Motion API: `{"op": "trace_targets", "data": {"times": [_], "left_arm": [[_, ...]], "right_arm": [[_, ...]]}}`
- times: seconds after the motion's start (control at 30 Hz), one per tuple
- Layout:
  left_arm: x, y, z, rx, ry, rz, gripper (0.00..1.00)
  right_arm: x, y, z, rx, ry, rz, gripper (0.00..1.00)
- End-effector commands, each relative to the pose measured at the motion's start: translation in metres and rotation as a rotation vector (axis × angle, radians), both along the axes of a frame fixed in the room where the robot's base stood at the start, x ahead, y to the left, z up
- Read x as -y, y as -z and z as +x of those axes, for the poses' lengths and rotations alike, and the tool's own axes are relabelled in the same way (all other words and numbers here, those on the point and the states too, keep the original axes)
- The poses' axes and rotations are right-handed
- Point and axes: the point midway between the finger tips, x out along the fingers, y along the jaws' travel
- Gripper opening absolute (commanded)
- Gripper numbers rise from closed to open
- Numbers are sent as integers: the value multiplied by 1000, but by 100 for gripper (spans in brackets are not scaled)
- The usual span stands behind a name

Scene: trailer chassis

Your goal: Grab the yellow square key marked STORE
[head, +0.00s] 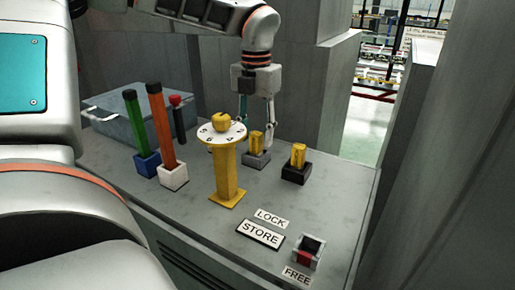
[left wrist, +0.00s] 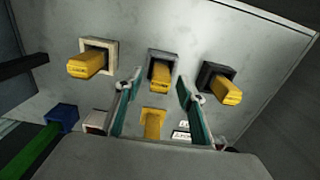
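My left gripper (head: 256,122) points down over the cabinet top, open and empty. In the left wrist view its two fingers (left wrist: 160,76) stand on either side of the yellow key in the grey socket (head: 257,143); I cannot see contact. A second yellow key (head: 298,155) stands in a black socket to the right. A third yellow key (left wrist: 88,62) in a pale socket shows only in the left wrist view. Marks on the keys are too small to read. A STORE plate (head: 260,234) lies on the cabinet top. My right gripper is not in view.
A yellow pedestal (head: 227,172) with a round dial stands close to the gripper. Green (head: 134,122) and orange (head: 162,125) handles stand left. A small socket (head: 308,250) with red is at the front right. Grey walls enclose the back and right.

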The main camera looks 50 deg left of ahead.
Motion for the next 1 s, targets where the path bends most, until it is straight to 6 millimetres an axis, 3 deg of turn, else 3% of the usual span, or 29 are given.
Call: {"op": "trace_targets", "data": {"times": [0.1, 0.37, 0.5, 0.53, 1.0], "left_arm": [[0, 11, 0, -1, 0, 0, 39], [0, 12, 0, 1, 0, 0, 39], [0, 12, 0, 1, 0, 0, 3], [0, 12, 0, 1, 0, 0, 0], [0, 5, 1, 3, -1, 1, 0]], "right_arm": [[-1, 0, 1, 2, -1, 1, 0], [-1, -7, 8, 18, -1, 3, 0], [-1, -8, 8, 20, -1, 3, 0], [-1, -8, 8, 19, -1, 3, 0], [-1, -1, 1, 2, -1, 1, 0]]}}
